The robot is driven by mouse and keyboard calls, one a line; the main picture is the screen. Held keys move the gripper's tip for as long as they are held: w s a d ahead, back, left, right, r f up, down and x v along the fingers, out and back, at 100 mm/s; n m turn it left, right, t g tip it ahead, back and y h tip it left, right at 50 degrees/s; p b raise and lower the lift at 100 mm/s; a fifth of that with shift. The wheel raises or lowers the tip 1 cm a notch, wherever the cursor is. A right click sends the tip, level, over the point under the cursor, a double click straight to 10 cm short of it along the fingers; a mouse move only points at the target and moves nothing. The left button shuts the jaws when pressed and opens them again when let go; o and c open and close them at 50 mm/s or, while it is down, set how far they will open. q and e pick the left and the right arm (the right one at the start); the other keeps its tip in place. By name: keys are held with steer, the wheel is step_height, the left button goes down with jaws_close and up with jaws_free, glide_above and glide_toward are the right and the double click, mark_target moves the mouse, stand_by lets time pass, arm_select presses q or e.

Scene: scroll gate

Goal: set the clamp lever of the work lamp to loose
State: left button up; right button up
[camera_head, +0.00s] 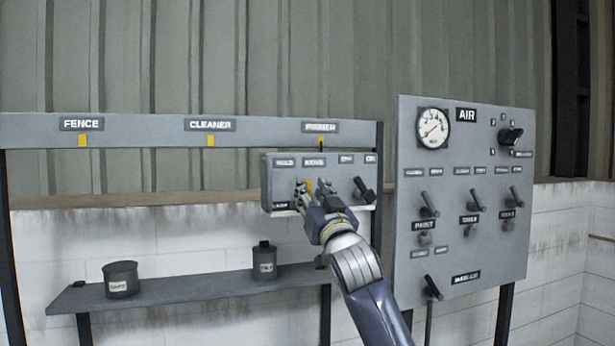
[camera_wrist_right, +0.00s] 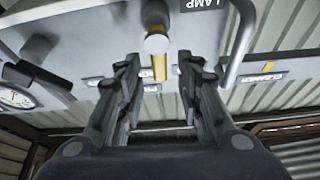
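The grey box (camera_head: 273,183) with a row of small labels hangs under the right end of the rail; a LAMP label shows on it in the right wrist view (camera_wrist_right: 203,5). A pale round-ended lever (camera_wrist_right: 158,43) with a yellow strip beside it points toward that camera. My right gripper (camera_head: 324,186) is in front of the box; in the wrist view its fingers (camera_wrist_right: 159,66) are apart, on either side of the lever's end, with a gap showing. The fingers partly hide the box face in the head view. The small lettering cannot be read. My left gripper is not in view.
A dark lever (camera_head: 364,190) sticks out at the box's right side. A light curved bar (camera_wrist_right: 238,45) stands close to one finger. The AIR panel (camera_head: 464,255) with several levers stands close right. A shelf (camera_head: 190,296) with cans is below left.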

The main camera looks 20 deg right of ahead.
mark_target(309, 188)
steer(key=shift+p+x, duration=0.65)
steer(key=shift+x, duration=0.95)
steer(key=shift+f, duration=0.1)
jaws_close()
